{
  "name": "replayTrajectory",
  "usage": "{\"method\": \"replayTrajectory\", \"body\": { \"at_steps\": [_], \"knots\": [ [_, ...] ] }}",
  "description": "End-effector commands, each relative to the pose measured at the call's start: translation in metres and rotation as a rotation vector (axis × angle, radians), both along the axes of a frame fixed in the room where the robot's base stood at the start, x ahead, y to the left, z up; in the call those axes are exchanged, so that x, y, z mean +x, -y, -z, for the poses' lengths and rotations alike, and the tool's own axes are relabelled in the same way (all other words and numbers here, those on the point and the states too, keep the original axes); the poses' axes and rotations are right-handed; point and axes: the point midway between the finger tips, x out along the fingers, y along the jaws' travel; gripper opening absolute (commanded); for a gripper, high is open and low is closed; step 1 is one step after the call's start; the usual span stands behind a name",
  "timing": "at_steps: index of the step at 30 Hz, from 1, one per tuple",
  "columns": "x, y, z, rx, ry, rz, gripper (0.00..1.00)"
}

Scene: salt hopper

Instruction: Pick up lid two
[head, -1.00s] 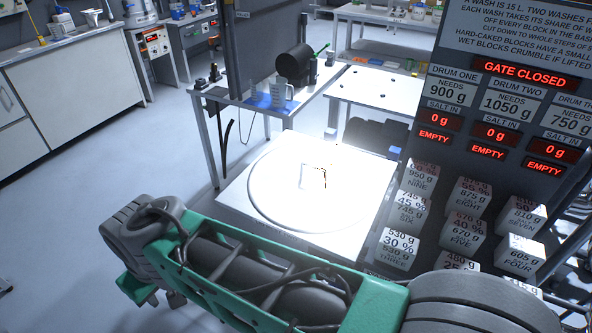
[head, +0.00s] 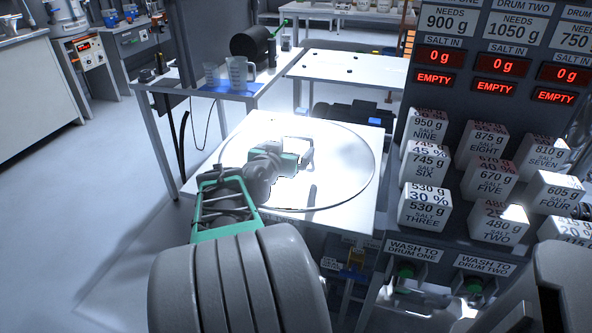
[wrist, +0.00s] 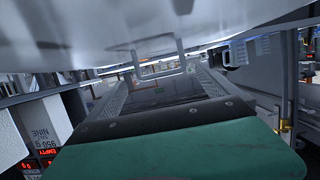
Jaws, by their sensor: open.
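A large round white lid (head: 342,178) lies flat on the white table; glare washes out much of its face and I see no label on it. A small upright handle (head: 309,151) stands near its middle. My gripper (head: 300,158) is open and low over the lid, close beside the handle. In the wrist view the lid's pale surface (wrist: 85,35) fills the top of the picture. The U-shaped handle (wrist: 181,57) stands out from it ahead of the open fingers. I cannot tell whether it is between the fingertips.
White salt blocks (head: 426,207) stand on the dark panel (head: 440,95) to the right, near my arm. A bench with clear jugs (head: 238,75) stands behind left, and a white table (head: 350,75) with small dark spots behind. Open floor (head: 120,190) lies to the left.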

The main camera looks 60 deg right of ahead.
Motion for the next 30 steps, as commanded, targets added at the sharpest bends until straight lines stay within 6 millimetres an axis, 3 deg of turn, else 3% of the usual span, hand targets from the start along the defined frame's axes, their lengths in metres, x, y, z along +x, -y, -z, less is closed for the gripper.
{"method": "replayTrajectory", "body": {
  "at_steps": [12, 19, 30],
  "knots": [
    [0.009, 0.062, 0.015, 0.005, -0.001, -0.004, 1.0],
    [0.01, 0.064, 0.015, 0.003, 0.0, -0.007, 1.0],
    [0.01, 0.064, 0.015, 0.004, 0.0, -0.007, 0.71]
  ]
}}
